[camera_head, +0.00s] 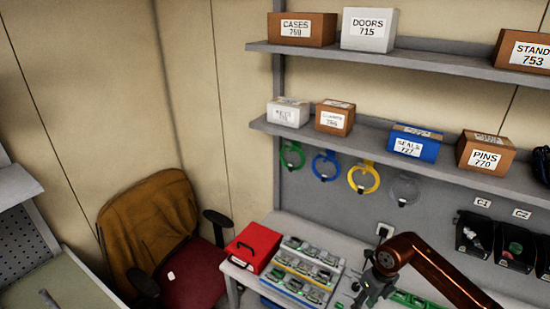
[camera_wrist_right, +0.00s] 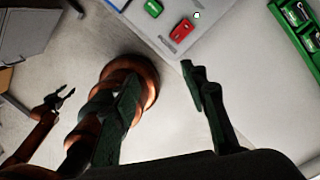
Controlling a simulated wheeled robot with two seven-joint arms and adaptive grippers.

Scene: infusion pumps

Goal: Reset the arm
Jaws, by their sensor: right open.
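My right arm comes in from the right in the head view. Its right gripper (camera_head: 372,287) hangs over the workbench, to the right of the parts tray. In the right wrist view its two dark fingers stand wide apart, with nothing between them (camera_wrist_right: 163,88). My left gripper (camera_wrist_right: 65,97) shows small at the left of the right wrist view, its fingers apart and empty above the floor. It is not in the head view.
The workbench (camera_head: 230,269) holds a red box (camera_head: 254,246) and a tray (camera_head: 319,247) of several parts. A chair (camera_head: 150,235) stands left of it. Shelves (camera_head: 375,62) with labelled boxes hang above. In the wrist view, a red block (camera_wrist_right: 182,30) and a green rack (camera_wrist_right: 283,25) lie on a pale surface.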

